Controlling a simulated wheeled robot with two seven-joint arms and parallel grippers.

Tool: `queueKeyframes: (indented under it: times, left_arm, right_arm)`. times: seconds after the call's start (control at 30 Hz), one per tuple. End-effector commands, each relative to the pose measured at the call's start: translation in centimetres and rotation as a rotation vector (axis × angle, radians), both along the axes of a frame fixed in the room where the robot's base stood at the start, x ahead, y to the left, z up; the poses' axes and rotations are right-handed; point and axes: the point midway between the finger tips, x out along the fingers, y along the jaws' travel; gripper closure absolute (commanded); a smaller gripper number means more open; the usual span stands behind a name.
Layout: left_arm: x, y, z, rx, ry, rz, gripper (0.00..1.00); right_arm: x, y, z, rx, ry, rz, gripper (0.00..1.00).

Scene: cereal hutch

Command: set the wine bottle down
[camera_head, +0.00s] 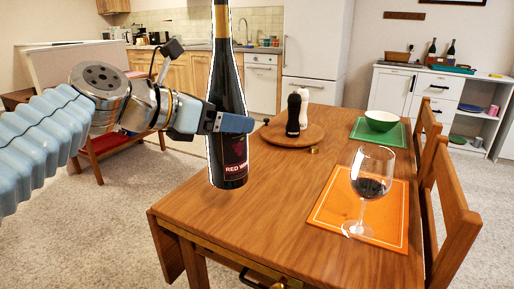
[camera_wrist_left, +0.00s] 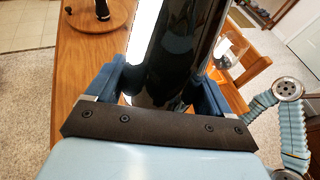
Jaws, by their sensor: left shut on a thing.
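The wine bottle (camera_head: 228,92) is dark with a gold neck and a red-lettered label. It is upright in the head view, in front of the table's far left part. My left gripper (camera_head: 232,123) comes in from the left and is shut on the bottle's body. In the left wrist view the bottle (camera_wrist_left: 172,60) stands between the two blue fingers (camera_wrist_left: 172,88). The wooden table (camera_head: 290,215) lies below and to the right. The bottle's base shows against the table top near its left edge; I cannot tell whether it touches. My right gripper is not seen in the head view.
A wine glass (camera_head: 369,185) stands on an orange mat (camera_head: 325,213). A round wooden board (camera_head: 270,135) holds a dark mill (camera_head: 293,115) and a white mill (camera_head: 304,108). Chairs (camera_head: 450,205) line the right side. The table's near-left top is clear.

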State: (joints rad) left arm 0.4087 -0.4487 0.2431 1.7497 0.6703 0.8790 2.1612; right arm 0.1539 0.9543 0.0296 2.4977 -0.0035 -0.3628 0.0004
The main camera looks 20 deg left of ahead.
Motion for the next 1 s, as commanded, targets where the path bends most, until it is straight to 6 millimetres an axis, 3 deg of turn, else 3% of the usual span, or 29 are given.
queueKeyframes:
  times: [0.33, 0.5, 0.77, 1.0]
  left_arm:
    - [7.1, 4.2, -3.6, -0.004, 0.002, 0.002, 0.94]
    - [9.4, 5.5, -6.9, -0.004, 0.001, 0.0, 0.94]
    - [10.9, 6.4, -8.8, -0.002, -0.001, 0.002, 0.94]
    - [11.4, 6.8, -12.1, -0.002, -0.001, 0.002, 0.94]
  right_arm:
    - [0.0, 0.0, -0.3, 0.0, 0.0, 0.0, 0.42]
    - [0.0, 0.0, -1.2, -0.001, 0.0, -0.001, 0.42]
    - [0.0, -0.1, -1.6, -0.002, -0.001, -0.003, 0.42]
    - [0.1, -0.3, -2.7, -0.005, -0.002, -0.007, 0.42]
